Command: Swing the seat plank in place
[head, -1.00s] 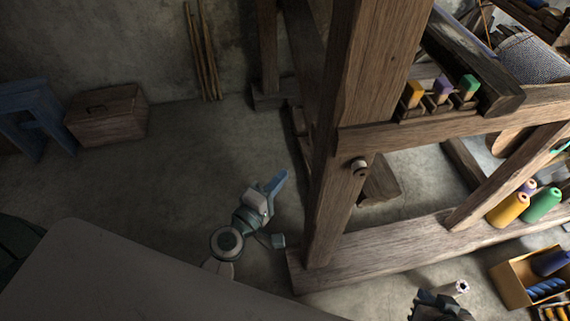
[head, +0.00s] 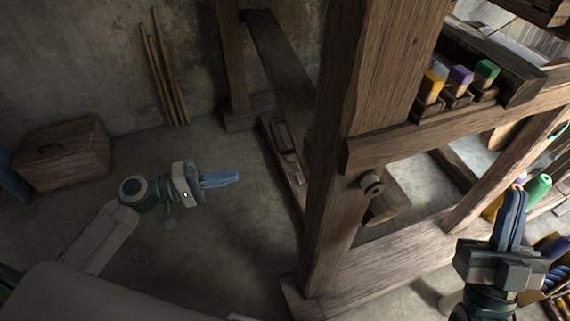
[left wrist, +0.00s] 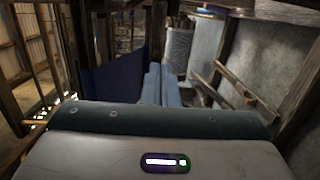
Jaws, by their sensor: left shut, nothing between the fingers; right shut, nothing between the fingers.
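The wooden loom frame (head: 345,150) fills the middle and right of the head view, with a thick upright post in front. A short brown board (head: 388,207) shows low behind the post, beside a round wooden knob (head: 371,184). I cannot tell whether this board is the seat plank; the post hides part of it. My left gripper (head: 222,178) is shut and empty, over open floor left of the post and apart from the loom. Its blue fingers (left wrist: 161,85) lie together in the left wrist view. My right gripper (head: 512,215) is shut and empty, pointing up in front of the lower right beam.
A brown wooden box (head: 62,153) stands on the floor at the left. Thin sticks (head: 163,70) lean on the back wall. Coloured blocks (head: 460,77) sit on the loom's upper rail. A green cone of thread (head: 537,188) stands near my right gripper.

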